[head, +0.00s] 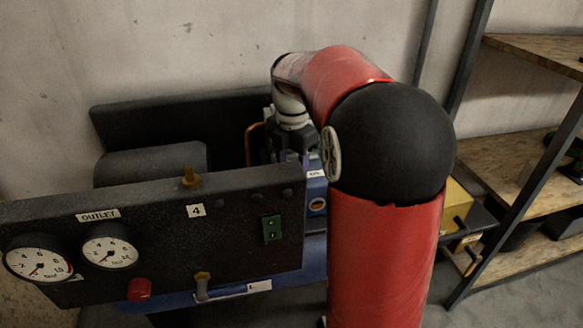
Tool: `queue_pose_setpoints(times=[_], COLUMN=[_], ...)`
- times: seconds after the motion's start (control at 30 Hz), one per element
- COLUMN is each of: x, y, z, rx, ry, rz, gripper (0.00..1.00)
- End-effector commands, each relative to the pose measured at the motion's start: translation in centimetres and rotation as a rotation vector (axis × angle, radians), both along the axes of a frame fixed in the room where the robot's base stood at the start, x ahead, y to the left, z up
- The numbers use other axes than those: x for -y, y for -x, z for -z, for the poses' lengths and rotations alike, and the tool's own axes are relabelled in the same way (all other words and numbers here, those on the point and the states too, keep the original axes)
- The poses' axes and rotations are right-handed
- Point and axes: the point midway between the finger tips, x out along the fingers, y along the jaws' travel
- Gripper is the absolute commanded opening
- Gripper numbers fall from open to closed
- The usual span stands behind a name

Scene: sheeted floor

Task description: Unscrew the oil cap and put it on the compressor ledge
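The compressor stands at the left, with a black front panel (150,225) and a blue body part (316,190) behind the panel's right end. That blue part has a small white label, which seems to read OIL, and a round sight glass (317,206) with an orange-brown centre. My gripper (294,142) points down behind the panel, close above the blue part. Its fingertips are hidden by the panel and my red arm, so I cannot tell whether it holds anything. I cannot make out the oil cap or clearly identify the ledge.
A copper pipe (249,143) rises beside my gripper. A wooden shelf rack (520,165) and a yellow box (458,203) stand at the right.

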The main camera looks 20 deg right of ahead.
Motion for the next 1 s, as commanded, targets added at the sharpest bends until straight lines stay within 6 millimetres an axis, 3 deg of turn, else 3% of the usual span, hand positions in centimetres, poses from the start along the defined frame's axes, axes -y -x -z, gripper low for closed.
queue_pose_setpoints(times=[0.8,1.0], x=[0.05,0.04], y=[-0.03,-0.03], z=[-0.01,-0.01], rx=[0.001,0.001], ry=[0.002,0.001], rz=[1.318,1.577], gripper=[0.5,0.5])
